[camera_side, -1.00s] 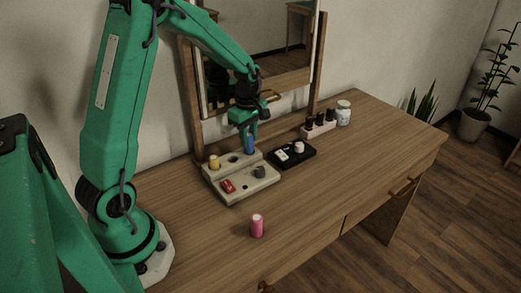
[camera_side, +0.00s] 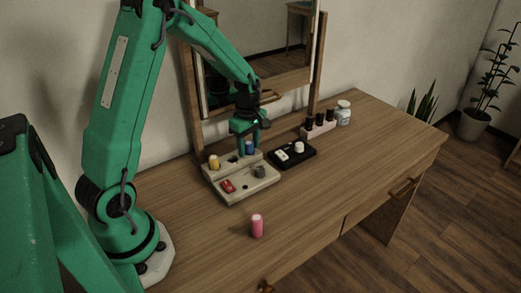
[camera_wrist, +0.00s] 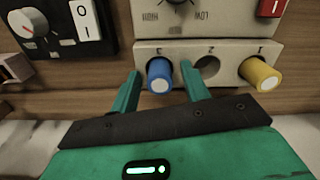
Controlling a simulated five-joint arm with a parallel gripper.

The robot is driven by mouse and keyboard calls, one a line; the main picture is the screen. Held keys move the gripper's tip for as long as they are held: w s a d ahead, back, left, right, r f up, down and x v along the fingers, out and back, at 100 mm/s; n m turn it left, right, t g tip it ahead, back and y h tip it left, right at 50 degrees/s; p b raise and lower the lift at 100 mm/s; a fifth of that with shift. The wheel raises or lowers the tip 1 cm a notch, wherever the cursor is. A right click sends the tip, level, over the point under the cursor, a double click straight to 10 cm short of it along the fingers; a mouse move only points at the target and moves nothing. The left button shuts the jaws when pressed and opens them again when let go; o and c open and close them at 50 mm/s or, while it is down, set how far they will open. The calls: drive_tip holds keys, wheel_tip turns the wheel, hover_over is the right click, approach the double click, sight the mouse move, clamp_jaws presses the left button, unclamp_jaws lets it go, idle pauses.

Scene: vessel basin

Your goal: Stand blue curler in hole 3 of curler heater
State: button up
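The curler heater (camera_side: 236,186) is a pale block with a row of holes along its back, marked 1, 2 and 3 in the wrist view. The blue curler (camera_side: 249,148) stands in hole 3, and its round end shows in the wrist view (camera_wrist: 159,83). A yellow curler (camera_wrist: 259,75) stands in hole 1. Hole 2 (camera_wrist: 208,67) is empty. My gripper (camera_wrist: 160,80) is open, its fingers on either side of the blue curler with visible gaps. It is above the heater in the side view (camera_side: 248,140).
A pink curler (camera_side: 257,226) stands on the table in front of the heater. A black device (camera_side: 291,153) with a white knob is right of the heater. A rack of dark bottles (camera_side: 319,127) and a white jar (camera_side: 343,112) are farther right. A mirror (camera_side: 265,45) stands behind.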

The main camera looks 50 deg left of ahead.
sight(249, 144)
wheel_tip(249, 144, up, 12)
drive_tip(key=shift+r, duration=0.2)
idle(0.7)
idle(0.5)
drive_tip(key=s+d+r+m+t, duration=0.2)
drive_tip(key=s+d+r+m, duration=0.2)
drive_tip(key=s+m, duration=0.5)
drive_tip(key=s+d+r+m+t, duration=0.3)
drive_tip(key=s+d+r+m, duration=0.1)
drive_tip(key=s+d+m, duration=0.5)
drive_tip(key=shift+d+m+t, duration=0.3)
drive_tip(key=shift+m, duration=0.8)
drive_tip(key=shift+o, duration=0.2)
